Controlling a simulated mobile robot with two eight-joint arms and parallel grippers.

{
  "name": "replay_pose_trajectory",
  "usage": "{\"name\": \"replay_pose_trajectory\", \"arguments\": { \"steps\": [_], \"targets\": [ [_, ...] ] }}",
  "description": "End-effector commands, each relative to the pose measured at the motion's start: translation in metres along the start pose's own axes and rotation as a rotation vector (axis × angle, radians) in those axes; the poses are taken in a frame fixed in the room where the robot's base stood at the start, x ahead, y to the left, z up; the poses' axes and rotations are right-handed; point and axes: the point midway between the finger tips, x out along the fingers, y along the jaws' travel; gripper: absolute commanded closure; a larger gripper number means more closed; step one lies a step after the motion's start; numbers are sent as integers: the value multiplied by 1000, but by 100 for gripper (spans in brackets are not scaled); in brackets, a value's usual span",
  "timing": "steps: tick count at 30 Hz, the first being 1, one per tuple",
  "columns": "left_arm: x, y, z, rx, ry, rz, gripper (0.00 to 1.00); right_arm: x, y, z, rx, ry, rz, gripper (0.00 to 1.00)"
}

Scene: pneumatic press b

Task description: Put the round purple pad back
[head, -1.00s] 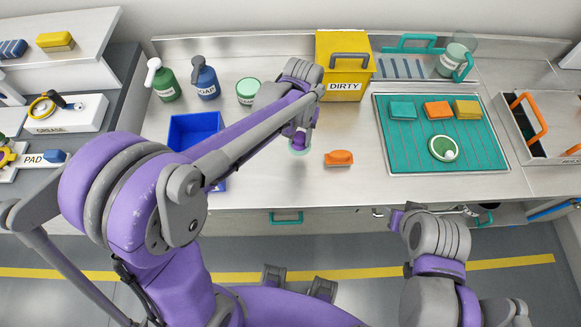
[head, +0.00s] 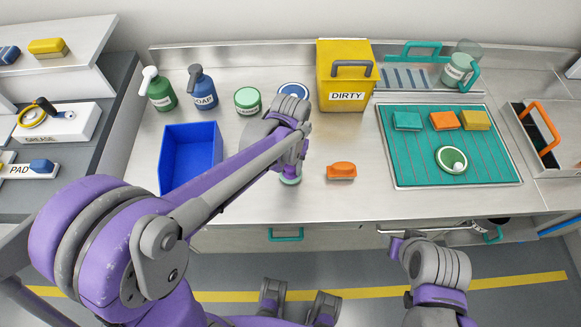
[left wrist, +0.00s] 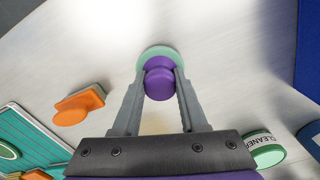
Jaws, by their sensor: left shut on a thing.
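The round purple pad (left wrist: 159,84) has a purple knob and a pale green disc below it. In the left wrist view my left gripper (left wrist: 159,88) has its two fingers on either side of the knob, shut on it. In the head view my left gripper (head: 291,172) is over the front part of the steel counter, left of an orange pad (head: 341,171). Only the pad's pale green edge (head: 290,180) shows clearly there; I cannot tell whether it touches the counter. My right gripper (head: 398,247) is low, in front of the counter; its fingers do not show clearly.
A blue bin (head: 166,181) is left of my left arm. Soap and cleaner containers and a yellow DIRTY box (head: 345,97) stand behind. A teal mat tray (head: 437,184) with several pads lies right. A PAD-labelled holder (head: 25,171) is far left.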

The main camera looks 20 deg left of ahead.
Motion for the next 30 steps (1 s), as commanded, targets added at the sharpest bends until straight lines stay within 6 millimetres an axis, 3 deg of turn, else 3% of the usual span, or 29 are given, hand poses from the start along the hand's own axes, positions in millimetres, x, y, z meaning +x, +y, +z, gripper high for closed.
{"name": "replay_pose_trajectory", "arguments": {
  "steps": [14, 15, 19, 30],
  "targets": [
    [13, 0, 0, 0, 0, 0, 100, 4, 0, 3, 0, -2, 0, 50],
    [12, 0, 0, 0, 0, 0, 53, 4, 0, 3, 0, -2, 0, 50],
    [12, 0, 0, 0, 0, 0, 29, 3, 0, 2, 0, -1, 0, 50],
    [7, 0, 0, 0, 1, 0, 28, 0, 0, 0, 0, 0, 0, 50]
  ]
}}
